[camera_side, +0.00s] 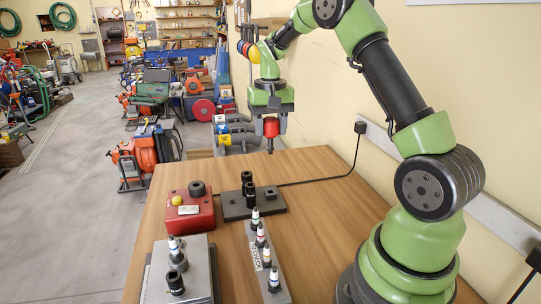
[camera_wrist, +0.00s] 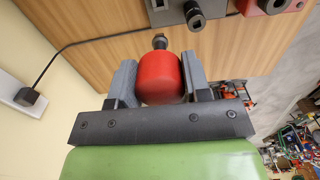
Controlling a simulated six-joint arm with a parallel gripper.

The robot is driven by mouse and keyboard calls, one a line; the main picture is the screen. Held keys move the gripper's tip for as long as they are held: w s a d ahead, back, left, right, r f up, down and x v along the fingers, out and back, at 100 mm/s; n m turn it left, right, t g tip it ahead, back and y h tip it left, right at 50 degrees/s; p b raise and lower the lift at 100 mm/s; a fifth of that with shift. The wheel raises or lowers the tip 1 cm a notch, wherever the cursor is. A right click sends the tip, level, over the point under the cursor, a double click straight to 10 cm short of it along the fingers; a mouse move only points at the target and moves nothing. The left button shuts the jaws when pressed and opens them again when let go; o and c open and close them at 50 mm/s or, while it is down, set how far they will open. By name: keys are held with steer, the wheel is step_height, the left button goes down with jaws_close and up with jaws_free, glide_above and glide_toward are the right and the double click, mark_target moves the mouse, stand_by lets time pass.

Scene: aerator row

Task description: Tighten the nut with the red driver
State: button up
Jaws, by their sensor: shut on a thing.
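My gripper (camera_side: 271,113) is shut on the red driver (camera_side: 271,128) and holds it in the air above the far part of the wooden table. In the wrist view the red driver (camera_wrist: 160,80) is a rounded red body between two grey jaws, with a short dark tip (camera_wrist: 160,42) pointing away from my gripper. The tip appears clear of the table. I cannot pick out the nut with certainty; several small fittings stand on fixtures nearer the side camera.
A red box (camera_side: 178,218) with a yellow button, a dark plate (camera_side: 232,212) with black sockets, a grey rack (camera_side: 280,282) with several white-tipped pieces, and a metal block (camera_side: 197,252) stand on the table (camera_side: 335,215). A black cable (camera_side: 330,180) runs to the wall.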

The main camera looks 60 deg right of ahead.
step_height(320, 180, up, 6)
steer(key=shift+r, duration=0.1)
steer(key=s+a+n, duration=0.2)
steer(key=a+n, duration=1.6)
steer(key=a, duration=1.5)
step_height(320, 180, down, 11)
steer(key=shift+s+a+r, duration=0.15)
steer(key=shift+s+a, duration=0.05)
steer(key=shift+a, duration=0.1)
steer(key=shift+f, duration=0.45)
steer(key=shift+f, duration=0.55)
